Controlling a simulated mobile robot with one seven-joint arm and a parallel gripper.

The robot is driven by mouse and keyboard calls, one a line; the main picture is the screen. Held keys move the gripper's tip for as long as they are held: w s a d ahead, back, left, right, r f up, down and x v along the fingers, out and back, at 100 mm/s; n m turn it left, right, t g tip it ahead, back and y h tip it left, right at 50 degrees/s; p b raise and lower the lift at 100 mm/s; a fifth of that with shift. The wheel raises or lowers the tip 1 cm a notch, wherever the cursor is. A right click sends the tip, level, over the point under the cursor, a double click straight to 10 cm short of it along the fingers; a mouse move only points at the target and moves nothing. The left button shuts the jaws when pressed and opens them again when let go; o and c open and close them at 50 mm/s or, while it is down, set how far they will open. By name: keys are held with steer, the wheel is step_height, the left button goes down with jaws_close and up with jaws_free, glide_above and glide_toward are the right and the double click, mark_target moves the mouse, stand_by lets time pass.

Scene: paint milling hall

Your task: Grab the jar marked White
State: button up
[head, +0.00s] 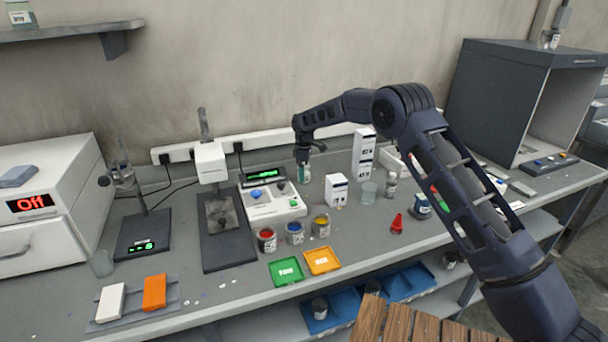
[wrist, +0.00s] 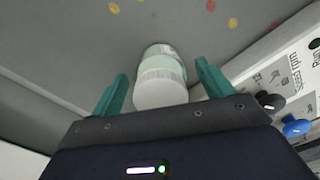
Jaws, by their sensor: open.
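A small jar (wrist: 162,72) with a pale lid and a light green band sits between the two teal fingers of my gripper (wrist: 163,84) in the wrist view. The fingers are open, with a gap on each side of the jar. I cannot read any marking on it. In the head view my gripper (head: 303,152) points down at the back of the bench, just behind the white stirrer unit, and a pale jar (head: 304,174) shows just below it. No jar label reading White can be made out in the head view.
Red, blue and yellow paint cans (head: 295,233) stand in front of the white unit (head: 272,204). White boxes (head: 336,190) and a glass beaker (head: 368,193) stand to the right of the gripper. Green (head: 286,272) and orange (head: 322,261) trays lie at the bench front.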

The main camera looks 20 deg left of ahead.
steer(key=c, duration=1.1)
